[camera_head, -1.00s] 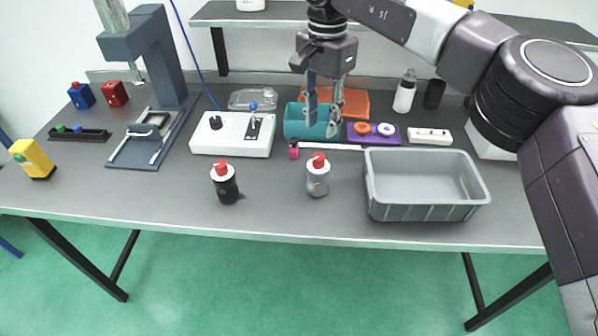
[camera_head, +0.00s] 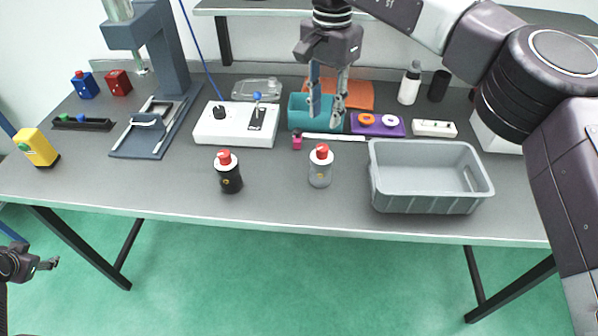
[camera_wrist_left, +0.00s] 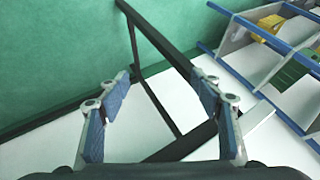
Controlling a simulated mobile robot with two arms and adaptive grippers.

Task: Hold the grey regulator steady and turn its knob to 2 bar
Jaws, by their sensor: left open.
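The grey regulator (camera_head: 320,172) stands upright on the table, front middle, with a red knob (camera_head: 321,151) on top. The setting on its knob is too small to read. A similar black regulator (camera_head: 229,178) with a red knob stands to its left. My right gripper (camera_head: 328,112) is open and empty, fingers pointing down, in front of the teal bin and beyond the grey regulator. My left gripper (camera_head: 52,264) is low at the left, in front of the table edge and far from the regulator. In the left wrist view its fingers (camera_wrist_left: 158,78) are apart with nothing between them.
A grey crate (camera_head: 425,205) stands right of the grey regulator. A white box with controls (camera_head: 236,130), a teal bin (camera_head: 297,118) and a purple tray (camera_head: 378,131) lie behind. A grey press (camera_head: 165,60) stands at the left. The table front is clear around both regulators.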

